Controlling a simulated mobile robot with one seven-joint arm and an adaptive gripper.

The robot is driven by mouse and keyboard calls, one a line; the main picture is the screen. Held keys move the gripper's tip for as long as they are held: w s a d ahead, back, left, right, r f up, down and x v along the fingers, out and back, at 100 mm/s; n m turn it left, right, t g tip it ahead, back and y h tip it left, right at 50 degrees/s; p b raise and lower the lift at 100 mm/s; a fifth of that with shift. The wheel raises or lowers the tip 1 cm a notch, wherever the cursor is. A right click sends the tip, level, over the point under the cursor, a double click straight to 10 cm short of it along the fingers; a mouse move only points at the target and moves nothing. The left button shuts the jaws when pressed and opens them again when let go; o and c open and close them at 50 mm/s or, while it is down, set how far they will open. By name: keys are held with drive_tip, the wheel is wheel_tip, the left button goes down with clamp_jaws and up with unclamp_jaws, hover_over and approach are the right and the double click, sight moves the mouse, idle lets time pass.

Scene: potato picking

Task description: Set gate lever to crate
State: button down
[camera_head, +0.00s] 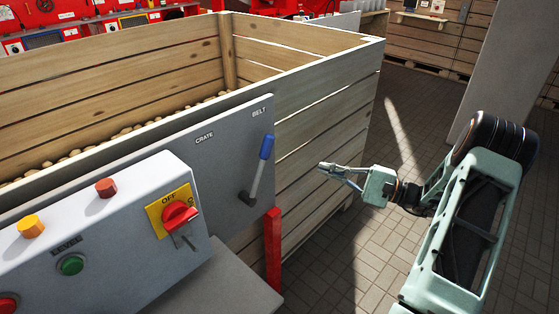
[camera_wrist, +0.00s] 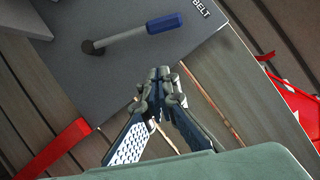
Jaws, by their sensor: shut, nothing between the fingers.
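The gate lever (camera_head: 259,168) has a grey shaft and a blue handle. It is on a grey panel (camera_head: 225,160) and leans up toward the BELT label; the CRATE label stands to its left. In the wrist view the lever (camera_wrist: 130,35) lies across the panel with the blue handle toward BELT. My gripper (camera_head: 325,167) is to the right of the lever, apart from it, in front of the wooden crate's side. Its fingertips also show in the wrist view (camera_wrist: 165,80), shut together and empty.
A wooden crate (camera_head: 305,60) with potatoes stands behind the panel. A control box (camera_head: 120,225) with coloured buttons and a red rotary switch (camera_head: 179,214) is at the front left. A red post (camera_head: 273,250) stands below the lever. Tiled floor at right is open.

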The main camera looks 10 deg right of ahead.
drive_tip(key=shift+w+d+r+t, duration=0.1)
drive_tip(key=shift+d+r+t, duration=0.2)
drive_tip(key=shift+r+t, duration=0.25)
drive_tip(key=shift+g, duration=0.25)
drive_tip(key=s+a+r+x, duration=0.1)
drive_tip(key=s+x, duration=0.1)
drive_tip(key=x, duration=1)
drive_tip(key=shift+a+r+p, duration=0.3)
drive_tip(key=shift+a+p, duration=0.1)
drive_tip(key=shift+a, duration=0.1)
drive_tip(key=shift+a, duration=0.1)
